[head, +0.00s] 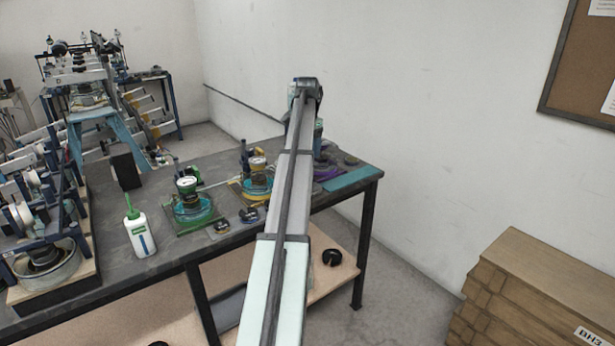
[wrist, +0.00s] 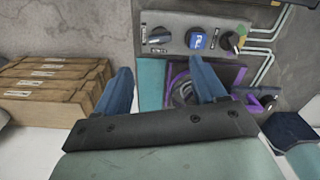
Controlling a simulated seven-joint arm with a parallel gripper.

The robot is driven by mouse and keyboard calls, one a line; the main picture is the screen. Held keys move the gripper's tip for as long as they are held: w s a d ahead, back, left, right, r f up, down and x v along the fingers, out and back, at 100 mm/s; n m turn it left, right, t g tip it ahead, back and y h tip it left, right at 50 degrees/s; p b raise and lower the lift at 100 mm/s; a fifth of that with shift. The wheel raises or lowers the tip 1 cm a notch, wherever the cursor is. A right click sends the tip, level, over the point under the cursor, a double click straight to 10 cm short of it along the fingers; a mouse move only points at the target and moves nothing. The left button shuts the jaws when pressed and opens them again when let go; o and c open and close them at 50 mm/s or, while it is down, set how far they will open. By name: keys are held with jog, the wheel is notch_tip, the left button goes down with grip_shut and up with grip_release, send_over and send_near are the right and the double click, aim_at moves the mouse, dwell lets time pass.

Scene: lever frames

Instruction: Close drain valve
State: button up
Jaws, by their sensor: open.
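Another dark knob (wrist: 268,101) sits lower right beside a purple-edged unit (wrist: 240,78), partly hidden by the right finger. I cannot tell which is the drain valve.
The dark workbench (head: 110,290) holds several units with round gauges and a white bottle (head: 139,232). A teal mat (head: 352,180) lies at the bench's right end. Wooden crates (head: 530,285) stand on the floor at right. Pale pipes (wrist: 262,50) run right of the panel.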

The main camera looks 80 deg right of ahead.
notch_tip(320, 180, down, 11)
jog(key=shift+f, duration=0.2)
dwell(0.3)
jog(key=shift+c, duration=0.2)
jog(key=c, duration=1)
